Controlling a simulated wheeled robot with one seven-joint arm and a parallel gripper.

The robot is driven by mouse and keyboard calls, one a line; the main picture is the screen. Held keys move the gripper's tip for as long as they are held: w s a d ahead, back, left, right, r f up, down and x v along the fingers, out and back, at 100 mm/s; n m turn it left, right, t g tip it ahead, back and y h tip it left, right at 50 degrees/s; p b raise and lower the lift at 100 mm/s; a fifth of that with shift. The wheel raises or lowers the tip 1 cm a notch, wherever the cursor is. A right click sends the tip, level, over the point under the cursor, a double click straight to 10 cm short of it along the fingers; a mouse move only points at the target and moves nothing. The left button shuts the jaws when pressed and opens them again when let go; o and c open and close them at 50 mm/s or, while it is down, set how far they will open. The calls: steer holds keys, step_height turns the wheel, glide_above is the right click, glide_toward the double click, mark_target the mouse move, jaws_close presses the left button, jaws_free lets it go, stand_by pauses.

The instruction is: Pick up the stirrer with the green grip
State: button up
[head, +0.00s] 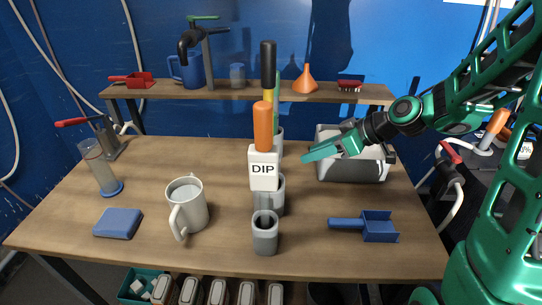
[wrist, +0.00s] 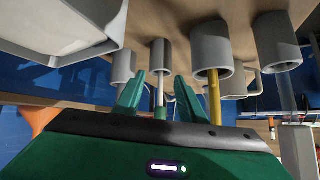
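The stirrer with the green grip (head: 278,92) stands upright at the back of the row of grey holders in the head view, partly hidden by the black-gripped and orange-gripped tools in front. In the wrist view a thin grey rod (wrist: 160,88) with green at its end stands in a grey holder (wrist: 160,54), between my two fingers in the picture. My gripper (wrist: 158,97) is open and holds nothing. In the head view my gripper (head: 308,155) reaches in from the right, level, with its tips a little right of the row. Contact with the stirrer cannot be told.
The orange-gripped tool (head: 263,125) with a white DIP block (head: 263,168) and the black-gripped tool (head: 268,62) stand close by. A grey bin (head: 352,173) lies beneath my gripper. A mug (head: 188,205), blue scoop (head: 375,227) and blue block (head: 118,223) rest on the table.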

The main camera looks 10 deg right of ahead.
steer(key=w+a+f+n+y, duration=0.1)
steer(key=w+a, duration=0.4)
steer(key=a, duration=0.2)
steer(key=w+a+f+n+t+y, duration=0.1)
steer(key=w+a+y, duration=0.1)
steer(key=w+a, duration=0.2)
steer(key=a, duration=0.3)
steer(key=shift+w+f+t, duration=0.25)
steer(key=shift+w+t, duration=0.05)
steer(key=shift+w, duration=0.1)
steer(key=shift+a, duration=0.1)
jaws_close()
